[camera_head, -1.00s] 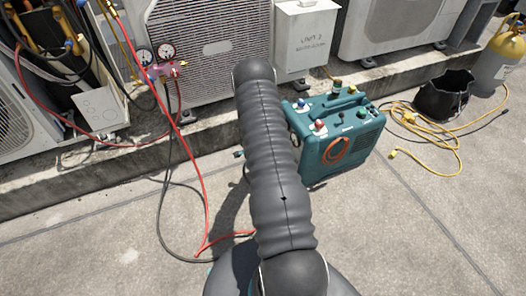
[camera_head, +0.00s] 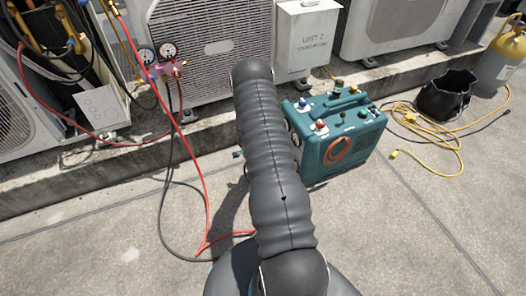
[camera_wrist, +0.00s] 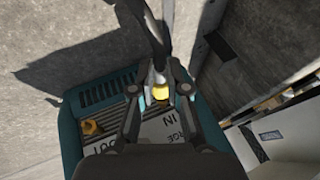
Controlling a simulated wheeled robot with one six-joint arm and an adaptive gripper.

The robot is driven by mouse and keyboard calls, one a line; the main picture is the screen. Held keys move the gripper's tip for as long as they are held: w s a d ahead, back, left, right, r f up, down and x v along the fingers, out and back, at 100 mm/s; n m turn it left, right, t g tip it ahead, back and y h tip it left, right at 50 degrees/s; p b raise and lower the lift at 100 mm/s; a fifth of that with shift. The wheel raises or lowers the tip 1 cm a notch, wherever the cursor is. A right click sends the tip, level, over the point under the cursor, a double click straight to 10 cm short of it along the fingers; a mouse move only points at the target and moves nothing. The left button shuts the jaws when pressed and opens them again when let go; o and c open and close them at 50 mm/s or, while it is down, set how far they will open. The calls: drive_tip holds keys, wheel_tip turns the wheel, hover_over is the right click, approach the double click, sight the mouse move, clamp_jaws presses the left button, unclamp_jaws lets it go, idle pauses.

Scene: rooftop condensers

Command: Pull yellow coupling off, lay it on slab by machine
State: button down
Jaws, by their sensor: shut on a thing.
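The yellow coupling (camera_wrist: 160,92) sits between the fingertips of my gripper (camera_wrist: 160,98) in the wrist view, and the gripper is shut on it. A dark hose (camera_wrist: 150,35) runs up from it. The coupling is over the port panel of the teal machine (camera_wrist: 68,140), by the word IN; whether it is still seated on its port I cannot tell. The machine (camera_head: 345,150) stands on the concrete slab (camera_head: 400,240) in the head view. My arm hides the gripper and coupling there.
A brass fitting (camera_wrist: 92,128) is on the same panel by OUT. A yellow cord (camera_head: 440,145), black bucket (camera_head: 446,95) and yellow-topped cylinder (camera_head: 497,65) are right of the machine. A red hose (camera_head: 197,165) crosses the slab at left. The front right slab is clear.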

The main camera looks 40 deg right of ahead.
drive_tip(key=shift+w+a, duration=0.25)
drive_tip(key=shift+a, duration=0.65)
drive_tip(key=shift+w+a, duration=0.2)
drive_tip(key=shift+a, duration=0.7)
drive_tip(key=s+a+f+n+y, duration=0.1)
drive_tip(key=s+a+n+y, duration=0.1)
drive_tip(key=n, duration=0.4)
drive_tip(key=s+a+f+n+t+y+b, duration=0.1)
drive_tip(key=s+a+n+y, duration=0.1)
drive_tip(key=a+n, duration=0.3)
drive_tip(key=s+a+f+n+t+y, duration=0.1)
drive_tip(key=a+n+y, duration=0.3)
drive_tip(key=n, duration=0.3)
drive_tip(key=shift+s+a+f, duration=0.2)
drive_tip(key=shift+s, duration=0.2)
drive_tip(key=shift+f+b, duration=2.95)
drive_tip(key=shift+b, duration=0.1)
